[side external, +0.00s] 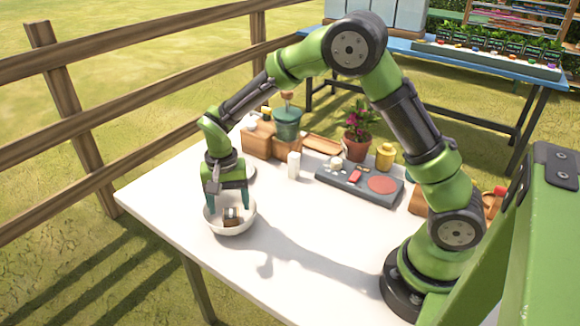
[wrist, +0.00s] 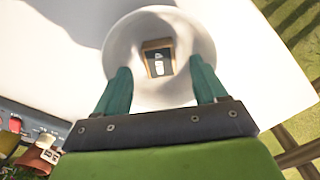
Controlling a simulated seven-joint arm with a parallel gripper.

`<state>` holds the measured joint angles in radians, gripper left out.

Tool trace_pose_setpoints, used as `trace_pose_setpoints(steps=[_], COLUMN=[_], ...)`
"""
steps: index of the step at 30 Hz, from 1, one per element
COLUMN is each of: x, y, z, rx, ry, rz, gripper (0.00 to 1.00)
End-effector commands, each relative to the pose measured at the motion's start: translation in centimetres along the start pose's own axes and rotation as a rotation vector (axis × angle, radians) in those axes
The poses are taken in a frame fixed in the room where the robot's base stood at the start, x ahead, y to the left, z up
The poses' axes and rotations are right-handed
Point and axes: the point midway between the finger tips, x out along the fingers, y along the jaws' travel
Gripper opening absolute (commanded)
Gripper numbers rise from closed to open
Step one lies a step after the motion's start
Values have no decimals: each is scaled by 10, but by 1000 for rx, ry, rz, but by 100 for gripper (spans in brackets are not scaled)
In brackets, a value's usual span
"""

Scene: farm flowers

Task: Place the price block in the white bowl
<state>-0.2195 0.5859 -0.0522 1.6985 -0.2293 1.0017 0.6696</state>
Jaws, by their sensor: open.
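The white bowl (side external: 230,222) stands near the left front edge of the white table. The price block (side external: 232,215), small with a wooden edge and a dark face with pale marks, lies inside the bowl. In the wrist view the block (wrist: 158,60) rests on the floor of the bowl (wrist: 120,48). My gripper (side external: 228,202) is just above the bowl, pointing down. Its teal fingers (wrist: 160,85) are spread wide, one on each side, and touch nothing that I can make out. The block lies between and beyond the fingertips in the wrist view.
A grey tray (side external: 335,186) with a red disc and small items lies right of the bowl. A white bottle (side external: 294,165), wooden boxes (side external: 258,142), a green pot (side external: 288,124), a potted flower (side external: 356,140) and a yellow jar (side external: 385,156) stand behind. The front table is clear.

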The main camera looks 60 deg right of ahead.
Motion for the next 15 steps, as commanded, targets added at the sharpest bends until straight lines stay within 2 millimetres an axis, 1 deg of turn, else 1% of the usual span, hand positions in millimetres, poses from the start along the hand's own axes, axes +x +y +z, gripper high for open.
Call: trace_pose_setpoints(steps=[10, 13, 15], x=[-3, -14, -25], y=[0, -1, -1], z=[0, 0, 0], rx=[0, 0, -2], ry=[1, 2, 3], rz=[-1, -3, -4], gripper=[71, 71, 71])
